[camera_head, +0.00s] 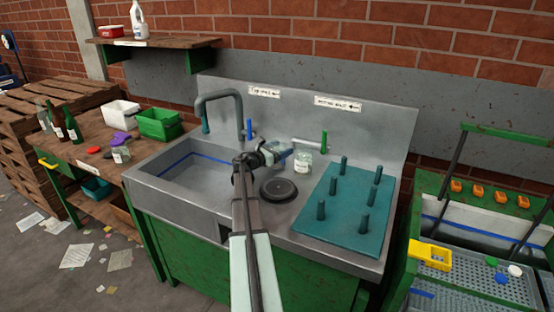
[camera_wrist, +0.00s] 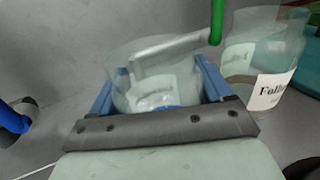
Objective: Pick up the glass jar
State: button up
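My gripper (camera_head: 277,153) reaches over the metal sink top, close to a clear glass jar with a white label (camera_head: 303,161). In the wrist view, the two blue fingers of my gripper (camera_wrist: 158,92) are well apart, with a clear glass jar (camera_wrist: 150,75) between them. Its walls appear close to both fingers; I cannot tell whether they press on it. The labelled jar (camera_wrist: 268,88) stands just to the right, outside the fingers.
A teal peg board (camera_head: 340,220) lies to the right, and a round black disc (camera_head: 279,190) below my gripper. The sink basin (camera_head: 185,185) at left is empty.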

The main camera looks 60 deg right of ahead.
jog(key=c, duration=0.8)
